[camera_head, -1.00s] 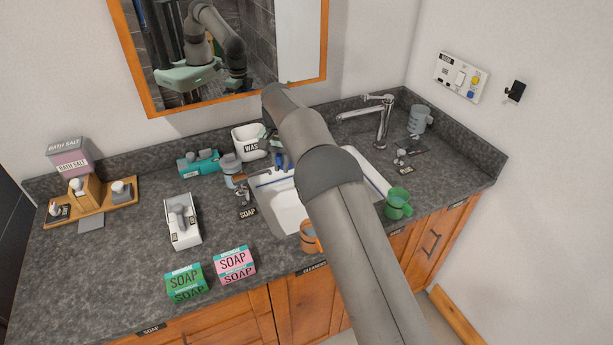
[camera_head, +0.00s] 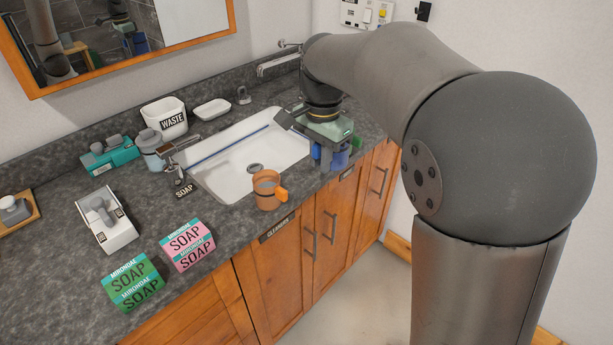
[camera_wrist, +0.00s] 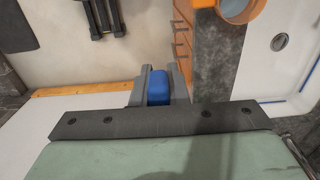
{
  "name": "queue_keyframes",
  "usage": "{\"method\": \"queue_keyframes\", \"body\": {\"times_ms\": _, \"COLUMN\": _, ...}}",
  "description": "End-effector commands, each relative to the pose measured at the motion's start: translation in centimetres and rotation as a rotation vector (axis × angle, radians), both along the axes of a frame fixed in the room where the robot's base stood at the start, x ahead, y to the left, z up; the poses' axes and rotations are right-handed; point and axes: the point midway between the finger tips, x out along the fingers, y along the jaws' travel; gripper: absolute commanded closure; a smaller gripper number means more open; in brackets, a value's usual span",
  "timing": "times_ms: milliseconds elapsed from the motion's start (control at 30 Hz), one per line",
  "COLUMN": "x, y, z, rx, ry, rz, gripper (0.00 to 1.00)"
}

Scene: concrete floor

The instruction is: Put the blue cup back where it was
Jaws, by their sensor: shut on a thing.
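My gripper (camera_head: 328,160) is over the right part of the counter, between the sink and the front edge, pointing down. It is shut on the blue cup (camera_head: 341,160), which is mostly hidden by the fingers in the head view. In the wrist view the blue cup (camera_wrist: 159,87) shows as a rounded blue shape between the grey fingers (camera_wrist: 157,92). I cannot tell whether the cup touches the counter. An orange cup (camera_head: 265,190) stands upright at the sink's front rim, left of my gripper; it also shows in the wrist view (camera_wrist: 240,8).
The white sink (camera_head: 225,170) lies left of my gripper, with the faucet (camera_head: 278,64) behind. A waste bin (camera_head: 163,120), a soap pump (camera_head: 152,150), a teal box (camera_head: 110,158) and pink (camera_head: 188,245) and green (camera_head: 132,283) soap boxes stand on the left. The floor (camera_head: 345,285) is open in front.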

Motion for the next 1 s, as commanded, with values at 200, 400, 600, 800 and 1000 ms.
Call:
{"method": "queue_keyframes", "body": {"times_ms": 200, "x": 4.4, "y": 2.4, "z": -2.0, "rx": -0.003, "ry": 0.004, "rz": 0.001, "gripper": 1.00}}
{"method": "queue_keyframes", "body": {"times_ms": 400, "x": 8.2, "y": 4.6, "z": -5.0, "rx": -0.004, "ry": 0.006, "rz": 0.001, "gripper": 1.00}}
{"method": "queue_keyframes", "body": {"times_ms": 600, "x": 10.5, "y": 5.8, "z": -8.0, "rx": -0.002, "ry": 0.001, "rz": 0.001, "gripper": 1.00}}
{"method": "queue_keyframes", "body": {"times_ms": 800, "x": 11.2, "y": 6.3, "z": -9.2, "rx": -0.001, "ry": 0.002, "rz": 0.001, "gripper": 1.00}}
{"method": "queue_keyframes", "body": {"times_ms": 1000, "x": 11.5, "y": 6.5, "z": -11.8, "rx": -0.001, "ry": 0.005, "rz": 0.002, "gripper": 1.00}}
